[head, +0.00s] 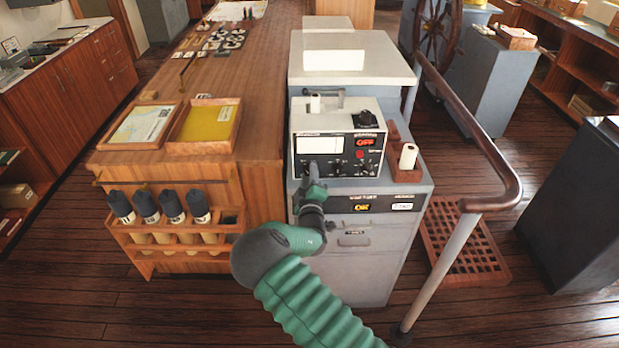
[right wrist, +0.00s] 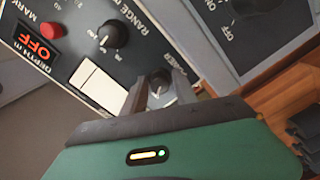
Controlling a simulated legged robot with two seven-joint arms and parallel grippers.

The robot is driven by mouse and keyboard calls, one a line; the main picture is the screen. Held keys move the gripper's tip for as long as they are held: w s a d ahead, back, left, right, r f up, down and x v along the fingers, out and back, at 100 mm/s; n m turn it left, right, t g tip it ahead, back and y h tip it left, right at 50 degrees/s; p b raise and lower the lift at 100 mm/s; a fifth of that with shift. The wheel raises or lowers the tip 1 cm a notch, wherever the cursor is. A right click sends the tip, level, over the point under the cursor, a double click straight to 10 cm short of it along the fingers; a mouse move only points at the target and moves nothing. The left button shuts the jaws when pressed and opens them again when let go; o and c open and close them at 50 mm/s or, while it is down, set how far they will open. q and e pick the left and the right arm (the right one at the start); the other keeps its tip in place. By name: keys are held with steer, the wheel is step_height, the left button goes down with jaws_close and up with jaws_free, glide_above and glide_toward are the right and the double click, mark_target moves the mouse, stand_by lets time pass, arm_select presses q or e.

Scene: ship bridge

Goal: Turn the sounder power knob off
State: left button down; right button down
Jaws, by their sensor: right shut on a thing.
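The echo sounder (head: 369,123) is a white box with a dark front panel on the grey cabinet. Its red depth display (head: 366,143) reads OFF, and the same display shows tilted in the right wrist view (right wrist: 38,47). My right gripper (head: 312,172) is at the lower left of the panel. In the right wrist view the power knob (right wrist: 160,86) sits between the two fingers of my right gripper (right wrist: 158,92), which are shut on it. The fingers partly hide the knob and its label. My left gripper does not show.
A range knob (right wrist: 113,34) and a red button (right wrist: 51,31) are close by on the panel. A white roll (head: 408,156) stands right of the sounder. A handrail (head: 470,130) runs at the right, and a wooden chart table (head: 240,90) stands at the left.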

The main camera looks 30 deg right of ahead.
steer(key=shift+a+f, duration=0.15)
steer(key=c, duration=1.3)
jaws_free()
steer(key=shift+o, duration=0.9)
steer(key=shift+w, duration=0.1)
steer(key=shift+a, duration=0.1)
steer(key=b+v, duration=0.1)
steer(key=v, duration=1.1)
